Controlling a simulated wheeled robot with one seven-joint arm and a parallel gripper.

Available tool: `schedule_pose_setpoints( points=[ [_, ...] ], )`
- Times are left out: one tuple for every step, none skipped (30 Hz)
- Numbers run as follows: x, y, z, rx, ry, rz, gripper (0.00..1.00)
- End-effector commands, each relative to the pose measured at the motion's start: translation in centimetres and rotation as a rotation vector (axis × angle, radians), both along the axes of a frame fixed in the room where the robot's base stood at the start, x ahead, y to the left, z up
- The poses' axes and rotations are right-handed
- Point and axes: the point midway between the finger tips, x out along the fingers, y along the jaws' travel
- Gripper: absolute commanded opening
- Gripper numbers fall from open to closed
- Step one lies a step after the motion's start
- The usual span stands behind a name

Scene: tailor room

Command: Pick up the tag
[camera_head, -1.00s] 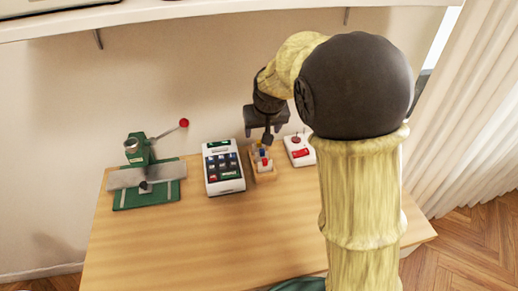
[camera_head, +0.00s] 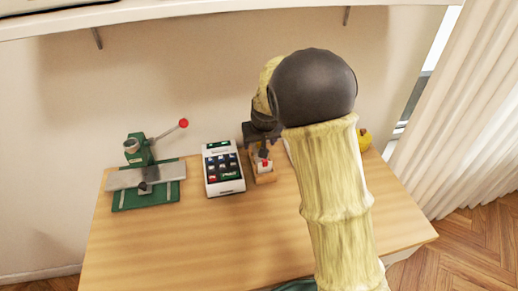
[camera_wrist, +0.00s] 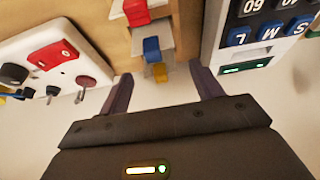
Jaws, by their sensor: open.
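A wooden stand (camera_head: 265,179) near the back of the table holds small coloured pieces, which may be the tags; I cannot tell which one is meant. In the wrist view a red piece (camera_wrist: 136,12), a blue piece (camera_wrist: 152,49) and a yellow piece (camera_wrist: 160,72) stand in a row on pale steps of the stand (camera_wrist: 118,28). My gripper (camera_wrist: 164,84) is open, with its fingertips on either side of the yellow end of the row and nothing visibly gripped. In the head view my gripper (camera_head: 262,150) is over the back of the stand.
A white keypad device (camera_head: 223,170) stands close left of the stand. A white box with a red panel (camera_wrist: 62,55) is on its other side, mostly hidden by my arm in the head view. A green press (camera_head: 145,190) stands at left. The table's front (camera_head: 190,235) is clear.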

Motion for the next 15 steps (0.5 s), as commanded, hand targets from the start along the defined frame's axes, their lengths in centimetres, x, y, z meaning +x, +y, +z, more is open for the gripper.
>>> schedule_pose_setpoints(
  points=[
    [0.4,0.1,-0.9,0.0,0.003,-0.001,0.65],
    [0.5,0.1,-1.3,-0.001,0.004,-0.001,0.65],
    [0.7,0.2,-1.8,0.0,0.003,-0.001,0.65],
    [0.9,0.2,-2.1,0.0,0.002,0.0,0.65],
    [1.0,0.2,-2.4,0.0,0.002,0.0,0.65],
    [1.1,0.3,-2.6,0.0,0.002,0.0,0.65],
    [1.1,0.3,-2.6,0.0,0.001,-0.001,0.65],
    [1.1,0.3,-2.7,0.001,0.0,-0.001,0.65],
    [1.2,0.3,-2.7,0.001,0.0,-0.001,0.65],
    [1.2,0.3,-2.7,0.001,0.0,-0.001,0.65],
    [1.2,0.3,-2.6,0.001,0.0,-0.001,0.65],
    [1.1,0.3,-2.6,0.001,0.0,-0.001,0.65],
    [1.1,0.3,-2.6,0.001,0.0,-0.001,0.65],
    [1.1,0.3,-2.6,0.001,0.0,-0.001,0.65],
    [1.1,0.3,-2.6,0.001,0.0,-0.001,0.65]
  ],
)
